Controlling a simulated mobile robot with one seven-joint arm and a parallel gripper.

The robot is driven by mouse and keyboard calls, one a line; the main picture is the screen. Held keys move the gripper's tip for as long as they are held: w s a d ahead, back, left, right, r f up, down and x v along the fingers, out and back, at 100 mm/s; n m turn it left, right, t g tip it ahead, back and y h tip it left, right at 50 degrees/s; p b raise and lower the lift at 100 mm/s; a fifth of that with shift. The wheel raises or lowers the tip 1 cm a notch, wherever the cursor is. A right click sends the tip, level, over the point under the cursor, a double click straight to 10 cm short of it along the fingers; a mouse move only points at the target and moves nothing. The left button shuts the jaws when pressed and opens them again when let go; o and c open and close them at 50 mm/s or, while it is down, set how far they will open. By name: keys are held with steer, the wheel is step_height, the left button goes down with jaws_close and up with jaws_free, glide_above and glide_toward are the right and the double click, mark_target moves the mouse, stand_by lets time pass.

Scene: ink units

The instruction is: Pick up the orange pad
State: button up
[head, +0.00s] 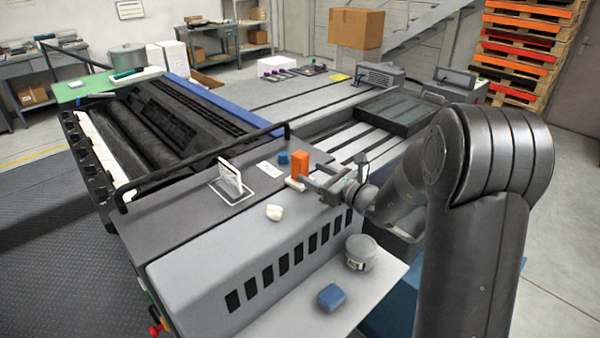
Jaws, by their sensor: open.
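The orange pad (300,163) is an upright orange block on the grey top of the machine, near the middle of the head view. My gripper (309,178) is open, just in front of the pad and to its lower right. Its fingers reach toward the base of the pad and hide part of it. I cannot tell whether a finger touches the pad or whether the pad is between the fingers.
Near the pad are a small blue block (283,158), a white label (267,169), a white lump (274,212) and an upright card holder (230,179). A grey tub (360,252) and blue block (331,297) stand on the lower front shelf (290,318). A black rail (200,165) crosses behind.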

mark_target(295, 163)
steer(key=x, duration=0.7)
steer(key=shift+w+a, duration=0.15)
steer(key=shift+w, duration=0.1)
steer(key=shift+r, duration=0.1)
steer(key=c, duration=1.1)
